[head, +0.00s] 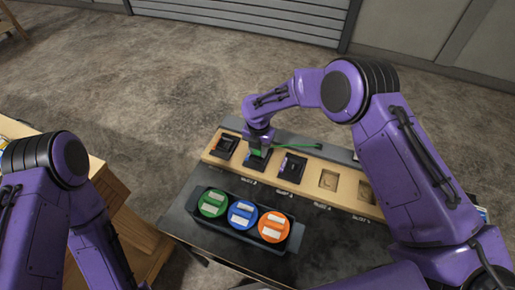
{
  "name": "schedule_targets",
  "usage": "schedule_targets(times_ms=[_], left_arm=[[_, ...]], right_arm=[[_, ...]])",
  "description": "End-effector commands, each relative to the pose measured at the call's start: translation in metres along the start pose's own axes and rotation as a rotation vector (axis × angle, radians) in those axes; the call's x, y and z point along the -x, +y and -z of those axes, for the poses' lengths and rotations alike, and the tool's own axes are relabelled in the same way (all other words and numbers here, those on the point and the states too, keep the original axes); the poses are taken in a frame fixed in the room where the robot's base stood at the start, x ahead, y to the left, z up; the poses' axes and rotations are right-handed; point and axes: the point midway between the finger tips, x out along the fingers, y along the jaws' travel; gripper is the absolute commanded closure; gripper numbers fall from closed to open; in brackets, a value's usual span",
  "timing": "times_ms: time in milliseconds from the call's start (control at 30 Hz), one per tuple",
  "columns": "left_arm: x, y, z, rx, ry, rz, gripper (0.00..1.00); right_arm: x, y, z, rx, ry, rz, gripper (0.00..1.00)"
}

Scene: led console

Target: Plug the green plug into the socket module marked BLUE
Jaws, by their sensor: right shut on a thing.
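My right gripper (259,148) is shut on the green plug (256,154) and points down at the second module bay from the left. The plug is mostly hidden by the gripper. Its green cable (300,145) runs off to the right. Under it is a dark socket module (262,164); I cannot tell whether the plug is seated in it or just above it. Other dark modules sit in the first bay (227,146) and the third bay (291,167). The marks on the modules are too small to read. My left gripper is out of view; only its arm shows.
A wooden console rail (310,192) holds the modules, with empty bays (328,180) to the right. In front, a dark tray (250,238) holds green (213,203), blue (243,214) and orange (273,227) round pieces. A wooden cabinet (140,235) stands at left.

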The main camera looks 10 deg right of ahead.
Motion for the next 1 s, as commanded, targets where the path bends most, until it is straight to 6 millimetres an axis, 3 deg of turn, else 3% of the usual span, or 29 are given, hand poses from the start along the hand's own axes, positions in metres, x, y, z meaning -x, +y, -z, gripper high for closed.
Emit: schedule_targets(times_ms=[1000], left_arm=[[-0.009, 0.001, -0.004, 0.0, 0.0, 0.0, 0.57]], right_arm=[[-0.017, -0.002, 0.004, 0.001, 0.009, 0.007, 0.94]])
